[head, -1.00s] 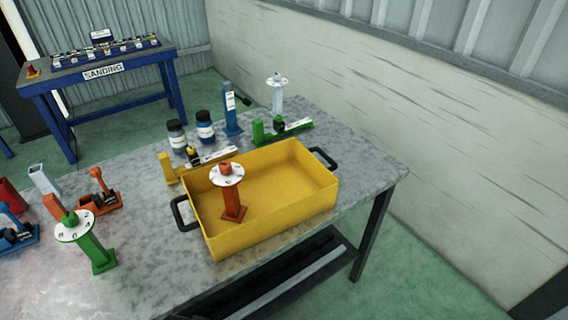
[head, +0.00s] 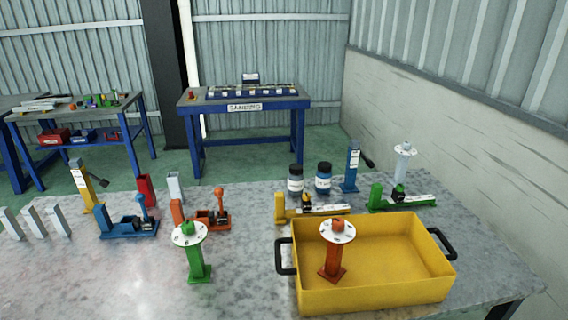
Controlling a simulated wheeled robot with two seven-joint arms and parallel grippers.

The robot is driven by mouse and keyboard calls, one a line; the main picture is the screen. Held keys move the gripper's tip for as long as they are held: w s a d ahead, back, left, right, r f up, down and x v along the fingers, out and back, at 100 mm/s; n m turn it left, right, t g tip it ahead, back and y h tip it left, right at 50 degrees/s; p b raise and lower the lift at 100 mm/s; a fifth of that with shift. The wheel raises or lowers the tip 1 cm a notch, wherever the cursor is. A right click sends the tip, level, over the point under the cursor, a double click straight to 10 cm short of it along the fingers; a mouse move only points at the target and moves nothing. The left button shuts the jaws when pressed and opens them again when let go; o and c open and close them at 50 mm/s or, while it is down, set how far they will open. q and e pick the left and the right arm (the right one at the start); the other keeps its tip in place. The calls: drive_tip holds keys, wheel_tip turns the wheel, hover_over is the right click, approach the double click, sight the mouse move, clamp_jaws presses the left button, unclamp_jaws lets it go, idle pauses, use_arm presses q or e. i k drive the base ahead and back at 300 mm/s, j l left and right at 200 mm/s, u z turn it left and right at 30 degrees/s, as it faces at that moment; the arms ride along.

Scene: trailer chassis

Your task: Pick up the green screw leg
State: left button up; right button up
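The green screw leg (head: 196,262) stands upright on the grey table (head: 110,285), left of the yellow tray. It has a green square post, a round white flange plate with holes and a green top (head: 188,229). A similar orange screw leg (head: 333,262) stands upright inside the yellow tray (head: 390,296). Neither of my grippers shows in the head view.
The tray has black handles (head: 285,256) at both ends. Behind the green leg are an orange clamp-like part (head: 212,220) and a blue one (head: 128,229). Two bottles (head: 323,178), a blue post (head: 351,170) and a white screw leg (head: 403,163) stand at the back right. Bare table lies front left.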

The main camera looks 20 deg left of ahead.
sight(200, 272)
drive_tip(key=u, duration=1.4)
